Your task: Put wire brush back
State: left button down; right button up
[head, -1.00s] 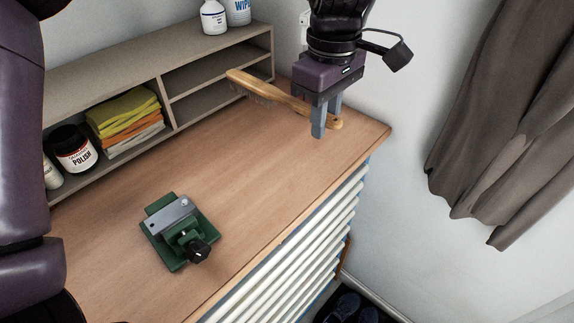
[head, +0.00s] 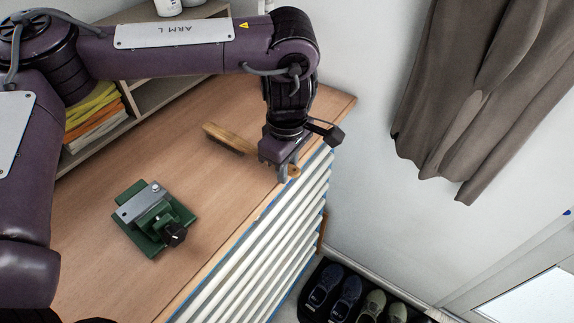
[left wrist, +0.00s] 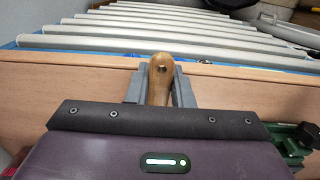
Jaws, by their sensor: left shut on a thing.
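The wire brush (head: 229,139) has a wooden handle and shows in the head view just left of my left gripper (head: 288,174). The gripper is shut on the brush's handle, whose rounded end with a hole sticks out between the fingers in the left wrist view (left wrist: 161,70). My gripper hides the middle of the handle in the head view. My right gripper is not in view.
A green vise (head: 152,216) stands on the wooden top (head: 95,190). Several shoes (head: 345,295) lie on a floor mat.

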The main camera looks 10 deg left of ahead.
pick_arm(q)
jog(key=shift+w+f, duration=0.1)
jog(key=shift+f, duration=0.05)
jog(key=c, duration=1.3)
grip_release()
jog(key=shift+f, duration=0.1)
